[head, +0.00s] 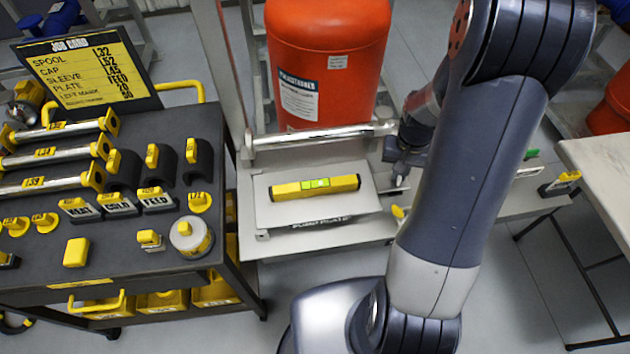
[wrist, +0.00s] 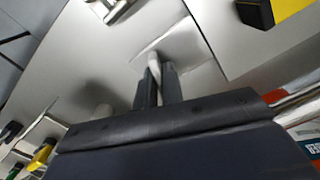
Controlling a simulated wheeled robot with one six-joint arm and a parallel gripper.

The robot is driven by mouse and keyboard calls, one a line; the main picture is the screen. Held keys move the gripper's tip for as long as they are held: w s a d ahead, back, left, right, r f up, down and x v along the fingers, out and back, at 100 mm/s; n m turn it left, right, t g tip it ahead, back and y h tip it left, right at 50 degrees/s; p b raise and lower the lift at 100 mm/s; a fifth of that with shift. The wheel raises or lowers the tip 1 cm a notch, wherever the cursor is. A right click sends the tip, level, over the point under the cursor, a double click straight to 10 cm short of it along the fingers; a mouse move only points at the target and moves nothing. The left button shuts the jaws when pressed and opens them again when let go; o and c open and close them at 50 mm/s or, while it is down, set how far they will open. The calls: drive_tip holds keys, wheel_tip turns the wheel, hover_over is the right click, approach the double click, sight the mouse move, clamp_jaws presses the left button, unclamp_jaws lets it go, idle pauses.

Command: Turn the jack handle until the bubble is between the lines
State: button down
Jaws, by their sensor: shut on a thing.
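A yellow spirit level (head: 287,191) with black ends lies on a pale block (head: 270,215) on the skid. Its green vial (head: 315,184) shows a brighter patch near the middle; the lines are too small to judge the bubble against. One end of the level also shows in the wrist view (wrist: 290,5). My gripper (head: 399,178) is low at the right of the block, partly behind my arm. In the wrist view, my gripper (wrist: 158,88) is shut on the pale jack handle (wrist: 154,62), with the fingers on both sides of it. The rest of the jack is mostly hidden.
An orange tank (head: 328,50) stands behind the level, with a metal bar (head: 310,138) in front of it. A dark cart (head: 120,225) with yellow-handled parts and a job card (head: 85,70) is at the left. A pale table (head: 600,165) stands at the right.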

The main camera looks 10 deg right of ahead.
drive_tip(key=shift+r, duration=0.1)
drive_tip(key=shift+n, duration=1.7)
drive_tip(key=shift+n+b, duration=0.3)
drive_tip(key=shift+n, duration=0.3)
drive_tip(key=c, duration=1.5)
unclamp_jaws()
drive_tip(key=shift+c, duration=0.2)
drive_tip(key=shift+r+p, duration=2.65)
drive_tip(key=shift+r, duration=0.85)
